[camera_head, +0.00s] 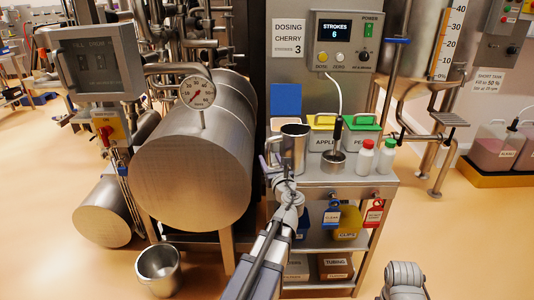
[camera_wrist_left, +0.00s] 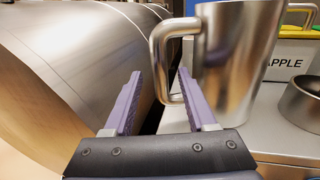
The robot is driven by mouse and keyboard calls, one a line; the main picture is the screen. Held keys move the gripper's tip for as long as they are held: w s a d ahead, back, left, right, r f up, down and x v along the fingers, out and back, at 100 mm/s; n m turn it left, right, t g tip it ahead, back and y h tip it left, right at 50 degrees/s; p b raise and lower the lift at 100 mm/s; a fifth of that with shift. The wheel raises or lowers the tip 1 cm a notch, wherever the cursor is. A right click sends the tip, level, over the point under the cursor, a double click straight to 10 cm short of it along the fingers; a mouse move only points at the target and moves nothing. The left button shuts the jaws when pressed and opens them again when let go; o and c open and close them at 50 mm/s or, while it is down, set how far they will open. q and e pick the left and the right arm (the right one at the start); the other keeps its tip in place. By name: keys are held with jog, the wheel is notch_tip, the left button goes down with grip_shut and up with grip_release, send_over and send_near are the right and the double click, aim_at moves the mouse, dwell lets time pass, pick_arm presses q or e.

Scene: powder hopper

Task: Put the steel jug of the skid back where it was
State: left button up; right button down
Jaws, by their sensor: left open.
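The steel jug (camera_head: 294,148) stands upright at the left end of the cart's top (camera_head: 352,183). In the left wrist view the jug (camera_wrist_left: 238,62) fills the upper right, with its handle (camera_wrist_left: 158,55) turned towards me. My left gripper (camera_head: 276,165) is at the jug's handle side in the head view. In the left wrist view the left gripper (camera_wrist_left: 159,74) is open, and the handle's upright bar shows in line with the gap between the purple fingers. I cannot tell how deep the handle sits between them.
A steel cup-like dipper (camera_head: 333,162), white bottles (camera_head: 365,158) and labelled bins (camera_head: 321,136) stand right of the jug. A large steel drum (camera_head: 190,165) is close on the left. A steel bucket (camera_head: 159,270) stands on the floor. The control box reads STROKES 6 (camera_head: 337,30).

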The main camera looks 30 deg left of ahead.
pick_arm(q)
jog(key=v, duration=0.5)
jog(key=shift+c, duration=0.4)
dwell(0.8)
